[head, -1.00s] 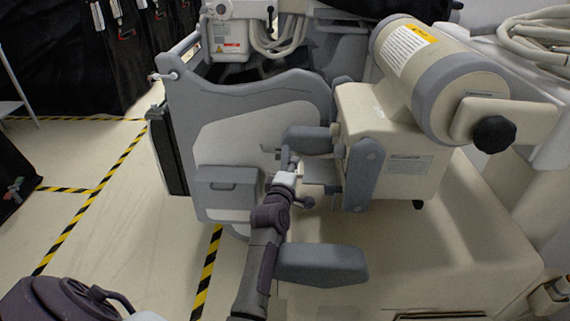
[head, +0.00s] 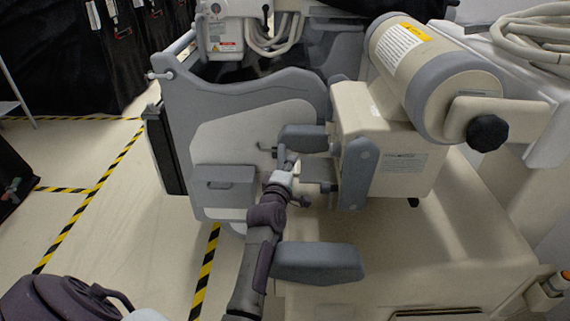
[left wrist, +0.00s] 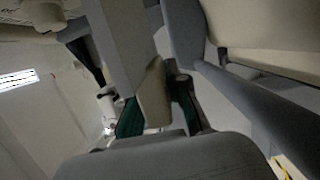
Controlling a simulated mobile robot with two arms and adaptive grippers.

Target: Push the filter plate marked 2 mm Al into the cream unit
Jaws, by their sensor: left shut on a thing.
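The cream unit (head: 384,145) with its thick grey and cream cylinder (head: 430,75) stands at the centre right in the head view. My left gripper (head: 290,162) is at its left side, between grey brackets. In the left wrist view my left gripper (left wrist: 158,112) has green-padded fingers on either side of a pale, flat-sided piece, which I take for the filter plate (left wrist: 153,92); it is shut on it. The plate's marking cannot be read. In the head view it is mostly hidden, and I cannot tell how deep it sits. My right gripper is not in view.
Cables lie at the top right. Open floor with yellow-black tape (head: 98,198) is at the left.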

